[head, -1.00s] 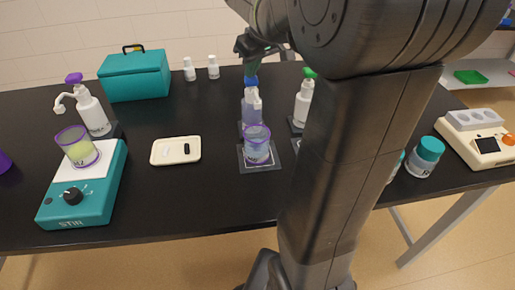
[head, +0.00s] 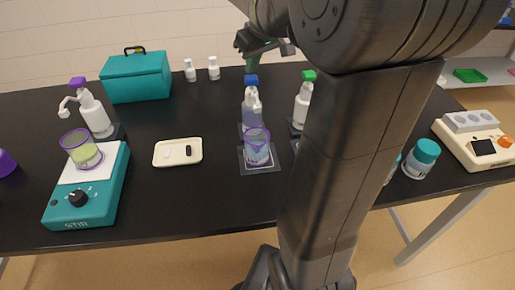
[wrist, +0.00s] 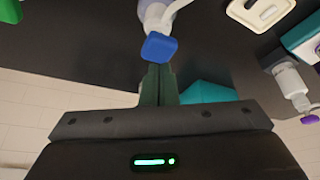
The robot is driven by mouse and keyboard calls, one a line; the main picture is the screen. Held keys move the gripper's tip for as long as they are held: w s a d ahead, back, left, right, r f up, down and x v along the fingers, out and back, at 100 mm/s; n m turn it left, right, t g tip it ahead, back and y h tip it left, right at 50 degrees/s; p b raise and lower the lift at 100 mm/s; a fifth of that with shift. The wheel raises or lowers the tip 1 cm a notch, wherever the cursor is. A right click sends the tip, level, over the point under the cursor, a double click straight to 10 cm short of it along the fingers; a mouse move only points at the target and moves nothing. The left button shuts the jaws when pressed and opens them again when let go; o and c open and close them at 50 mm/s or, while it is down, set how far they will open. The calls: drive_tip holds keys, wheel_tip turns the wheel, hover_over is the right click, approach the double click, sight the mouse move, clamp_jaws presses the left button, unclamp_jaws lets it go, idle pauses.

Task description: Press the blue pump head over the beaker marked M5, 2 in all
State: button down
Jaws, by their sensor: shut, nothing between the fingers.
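The blue pump head (head: 251,80) tops a clear bottle (head: 251,112) in the middle of the bench. A beaker with a purple rim (head: 257,148) stands in front of it on a dark square mat, holding pale liquid; its marking is not legible. My gripper (head: 251,69) is shut and empty, with its green fingers pointing down just above the blue head. In the wrist view the shut fingertips (wrist: 159,70) appear close to the blue head (wrist: 160,46); I cannot tell whether they touch.
A green-headed bottle (head: 303,105) stands close on the right, partly behind my arm. A purple-headed bottle (head: 95,115) and a stirrer (head: 85,205) with a beaker are at left. A cream tray (head: 178,161) lies between. A teal-lidded jar (head: 423,156) is at right.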

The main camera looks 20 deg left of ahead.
drive_tip(key=shift+f, duration=0.1)
idle(0.3)
drive_tip(key=shift+f+b, duration=0.8)
drive_tip(key=shift+f, duration=0.4)
drive_tip(key=shift+r+p, duration=1.15)
drive_tip(key=shift+r, duration=0.15)
wheel_tip(320, 180, up, 6)
drive_tip(key=p, duration=0.5)
drive_tip(key=shift+f, duration=0.15)
